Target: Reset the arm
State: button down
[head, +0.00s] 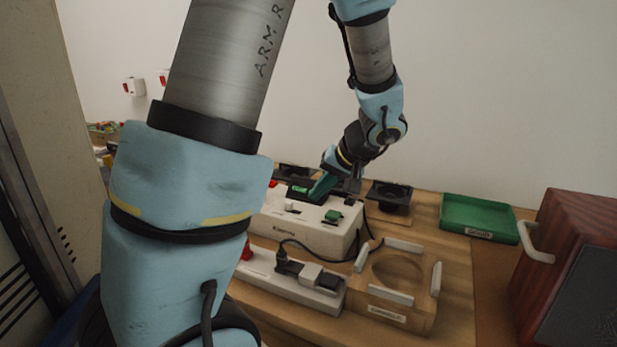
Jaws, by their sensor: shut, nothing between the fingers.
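My arm reaches from the left foreground up and over, and comes down above the wooden table (460,285). My gripper (320,186) is at the far end of the arm, over the top of a white box-shaped device (300,224). The gripper is shut with nothing in its fingers. It is small in the view, and I cannot tell whether it touches the device. A dark part and a green part show on top of the device near the gripper.
A white power strip (287,278) with a black plug lies in front. Beside it is a wooden holder (417,314) with white bars. A black stand (391,192), a green tray (478,217) and a dark red cabinet (575,255) stand to the right. Black cables cross the table.

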jog(key=s+a+g+h+p, duration=0.2)
jog(key=s+a+h, duration=0.3)
jog(key=s+a, duration=0.6)
jog(key=shift+a+g, duration=0.7)
jog(key=shift+g, duration=0.1)
jog(key=shift+w+f, duration=0.1)
dwell(0.4)
